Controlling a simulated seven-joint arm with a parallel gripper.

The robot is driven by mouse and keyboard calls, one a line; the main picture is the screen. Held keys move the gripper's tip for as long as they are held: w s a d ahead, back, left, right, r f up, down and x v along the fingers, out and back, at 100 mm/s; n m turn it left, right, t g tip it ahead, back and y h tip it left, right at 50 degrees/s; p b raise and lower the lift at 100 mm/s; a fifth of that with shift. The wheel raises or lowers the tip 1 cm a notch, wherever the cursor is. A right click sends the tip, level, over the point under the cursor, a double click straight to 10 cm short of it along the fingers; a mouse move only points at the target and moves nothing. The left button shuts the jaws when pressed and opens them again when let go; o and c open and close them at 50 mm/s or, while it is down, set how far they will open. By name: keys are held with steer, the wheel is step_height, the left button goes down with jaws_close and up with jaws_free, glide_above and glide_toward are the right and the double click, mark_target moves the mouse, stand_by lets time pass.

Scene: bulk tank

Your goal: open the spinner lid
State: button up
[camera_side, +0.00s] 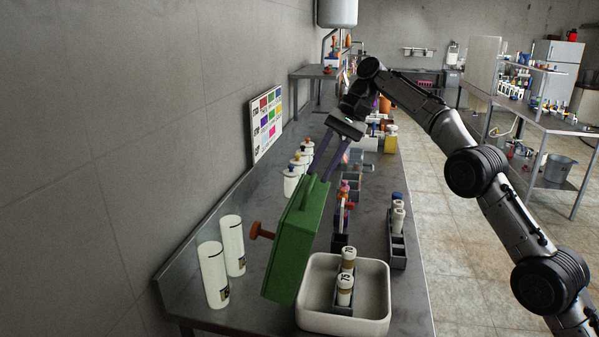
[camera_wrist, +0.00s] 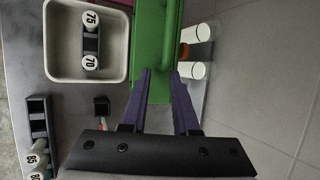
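The likely spinner is a green box-like body (camera_side: 293,250) that stands tilted on the bench, with an orange knob (camera_side: 261,231) on its left side. A green bar-like handle (camera_side: 307,192) shows on its upper edge; I cannot tell which part is the lid. In the wrist view the green body (camera_wrist: 152,45) fills the top middle. My gripper (camera_side: 318,179) has two purple fingers, spread apart, at the upper far end of the green body. In the wrist view its fingertips (camera_wrist: 161,72) overlap the green; contact is unclear.
A white tray (camera_side: 378,322) with a small rack of capped tubes stands right of the green body. Another tube rack (camera_side: 398,250) is further right. Two white cylinders (camera_side: 213,275) (camera_side: 232,245) stand at left near the wall. White bottles (camera_side: 291,183) stand behind.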

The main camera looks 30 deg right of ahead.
steer(key=shift+s+d, duration=0.1)
steer(key=shift+d, duration=1.55)
steer(key=shift+r, duration=0.1)
steer(key=shift+c, duration=1.2)
steer(key=shift+m+t+h, duration=0.3)
steer(key=shift+t+h, duration=0.4)
steer(key=s+r, duration=0.1)
steer(key=r, duration=0.1)
steer(key=s+r, duration=0.1)
steer(key=r, duration=0.1)
steer(key=s+a+r, duration=0.1)
steer(key=s+r, duration=0.1)
steer(key=shift+s, duration=0.1)
jaws_close()
steer(key=s+r+t+h, duration=0.2)
steer(key=s+r, duration=0.2)
steer(key=s, duration=0.3)
steer(key=w+a+f, duration=0.5)
steer(key=f, duration=0.3)
steer(key=shift+w+f, duration=0.2)
steer(key=shift+f, duration=0.2)
